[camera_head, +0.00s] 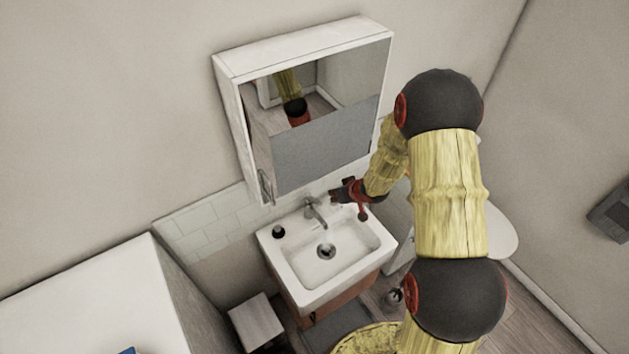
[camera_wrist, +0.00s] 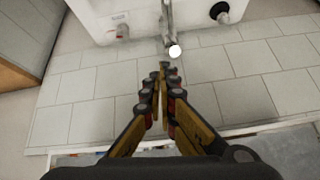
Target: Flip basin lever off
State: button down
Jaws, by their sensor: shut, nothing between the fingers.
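The basin tap (camera_head: 313,210) stands at the back edge of the white sink (camera_head: 290,275), its spout pointing over the bowl. A pale streak below the spout looks like running water. In the wrist view the tap (camera_wrist: 170,30) rises at top centre, with a bright round end nearest the camera; I cannot make out the lever's exact position. My gripper (camera_head: 338,195) is just right of the tap in the head view. In the wrist view my gripper's fingertips (camera_wrist: 164,70) are together, empty, and close to the tap's round end; I cannot tell whether they touch it.
A mirror cabinet (camera_head: 233,110) hangs above the sink, close over my gripper. White tiles (camera_head: 205,220) cover the wall behind. A dark-topped bottle (camera_head: 278,232) stands on the sink's left corner. A bin (camera_head: 256,322) and a toilet (camera_head: 502,230) flank the sink.

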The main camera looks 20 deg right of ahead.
aim_at(314, 200)
jog(key=shift+w+a+r+m+t+y, duration=0.15)
jog(key=shift+w+a+r+t+y, duration=0.1)
jog(key=shift+a+r, duration=0.2)
jog(key=shift+w+a+r+m+t+y, duration=0.2)
jog(key=shift+a+r+y, duration=0.1)
jog(key=shift+a, duration=0.1)
jog(key=x, duration=1)
jog(key=shift+p, duration=0.4)
jog(key=shift+s+d+f, duration=0.1)
jog(key=shift+s, duration=0.05)
